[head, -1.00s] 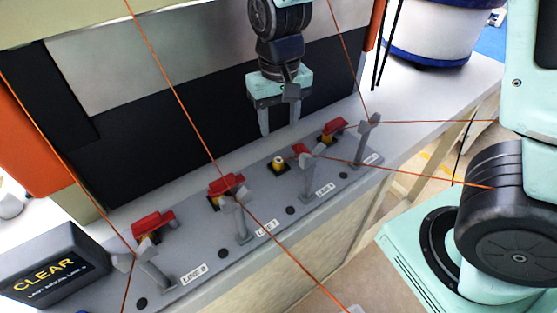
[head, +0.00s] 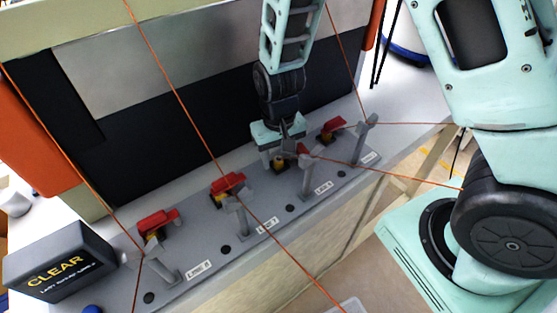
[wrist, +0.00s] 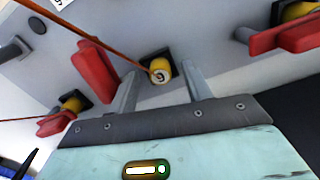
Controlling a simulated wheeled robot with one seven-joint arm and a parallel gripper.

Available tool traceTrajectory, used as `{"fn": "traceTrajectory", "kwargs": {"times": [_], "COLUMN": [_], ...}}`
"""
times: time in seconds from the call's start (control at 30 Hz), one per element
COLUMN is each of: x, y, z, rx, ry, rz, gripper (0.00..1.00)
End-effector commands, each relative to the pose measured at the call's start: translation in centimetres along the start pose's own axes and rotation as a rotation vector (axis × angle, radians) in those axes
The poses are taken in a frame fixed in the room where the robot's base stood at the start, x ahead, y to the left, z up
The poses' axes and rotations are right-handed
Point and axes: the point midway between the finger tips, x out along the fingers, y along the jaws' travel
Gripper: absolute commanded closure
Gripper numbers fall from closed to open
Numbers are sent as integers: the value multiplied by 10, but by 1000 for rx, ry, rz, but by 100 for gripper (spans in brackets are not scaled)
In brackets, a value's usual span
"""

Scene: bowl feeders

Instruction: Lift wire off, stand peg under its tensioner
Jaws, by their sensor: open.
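My gripper (head: 280,160) is open and lowered over the third station from the left. In the wrist view, a yellow peg with a pale round end (wrist: 160,73) lies just beyond and between my parted fingertips (wrist: 160,82). The peg also shows in the head view (head: 278,165), partly covered by my gripper. Beside it, a red tensioner piece (wrist: 97,71) is left of my left finger; it also shows by the grey post (head: 307,178). An orange wire (wrist: 95,35) runs to the peg's edge; whether it touches the peg is unclear. In the head view this wire (head: 390,173) leads right.
Neighbouring stations have red pieces (head: 158,219) (head: 228,183) (head: 332,126) over yellow parts, with grey posts. Taut wires (head: 180,92) cross the space left and right of my arm. A black CLEAR box (head: 62,262) stands at the left end. A dark machine front rises behind.

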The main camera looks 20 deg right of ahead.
Motion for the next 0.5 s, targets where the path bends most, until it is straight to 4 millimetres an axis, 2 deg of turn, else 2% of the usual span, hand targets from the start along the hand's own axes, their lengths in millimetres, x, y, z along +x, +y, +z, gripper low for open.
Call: {"fn": "traceTrajectory", "kwargs": {"times": [0.17,0.33,0.5], "x": [0,0,0], "y": [0,0,0], "z": [0,0,0], "rx": [0,0,0], "ry": [1,1,1], "rz": [0,0,0], "gripper": [51,98,99]}}
